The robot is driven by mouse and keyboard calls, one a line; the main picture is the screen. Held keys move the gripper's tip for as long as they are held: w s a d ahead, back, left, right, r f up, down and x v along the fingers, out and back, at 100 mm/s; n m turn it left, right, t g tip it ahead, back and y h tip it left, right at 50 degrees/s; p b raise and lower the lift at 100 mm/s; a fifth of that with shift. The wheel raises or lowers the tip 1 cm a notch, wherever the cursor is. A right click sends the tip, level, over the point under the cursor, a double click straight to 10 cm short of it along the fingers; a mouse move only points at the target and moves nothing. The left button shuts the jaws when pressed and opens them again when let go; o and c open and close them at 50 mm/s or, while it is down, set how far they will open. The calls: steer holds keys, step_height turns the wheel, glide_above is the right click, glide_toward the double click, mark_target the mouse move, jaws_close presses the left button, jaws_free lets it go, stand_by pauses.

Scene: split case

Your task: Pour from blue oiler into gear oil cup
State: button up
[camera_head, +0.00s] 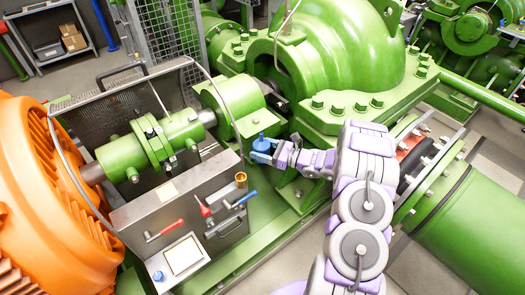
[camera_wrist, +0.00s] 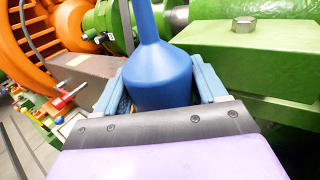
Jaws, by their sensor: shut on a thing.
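The blue oiler (camera_head: 261,138) is in my gripper (camera_head: 262,155), in front of the green machine housing. In the wrist view the oiler (camera_wrist: 158,78) looks upright, its wide body between the two light-blue fingers of my gripper (camera_wrist: 158,85) and its narrow neck running up out of the frame. Its spout tip is not visible there. A small brass-coloured cup (camera_head: 241,179), which looks like the gear oil cup, stands on the right end of the grey metal case. The gripper and oiler are above and right of this cup in the head view, apart from it.
The grey case (camera_head: 180,195) carries red-handled tools (camera_head: 165,231), a blue-handled tool (camera_head: 244,199) and a white panel (camera_head: 183,256). A wire guard (camera_head: 120,85) arches over the green shaft coupling (camera_head: 150,145). An orange motor (camera_head: 50,190) stands left; the green housing (camera_head: 340,50) is close behind my gripper.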

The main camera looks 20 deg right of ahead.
steer(key=shift+d+f, duration=0.55)
steer(key=shift+a, duration=0.25)
steer(key=shift+s+a+f, duration=0.3)
steer(key=shift+s+f, duration=0.2)
steer(key=shift+s, duration=0.15)
steer(key=shift+s+a+f+m, duration=0.15)
steer(key=shift+s+a+m, duration=0.15)
steer(key=shift+s+a, duration=0.15)
steer(key=s+a+f, duration=0.1)
steer(key=s+a, duration=0.2)
steer(key=a, duration=0.4)
steer(key=s+a+f, duration=0.2)
steer(key=s+a, duration=0.1)
steer(key=a, duration=0.4)
steer(key=shift+s+f, duration=0.15)
steer(key=shift+f, duration=0.1)
steer(key=shift+r, duration=0.1)
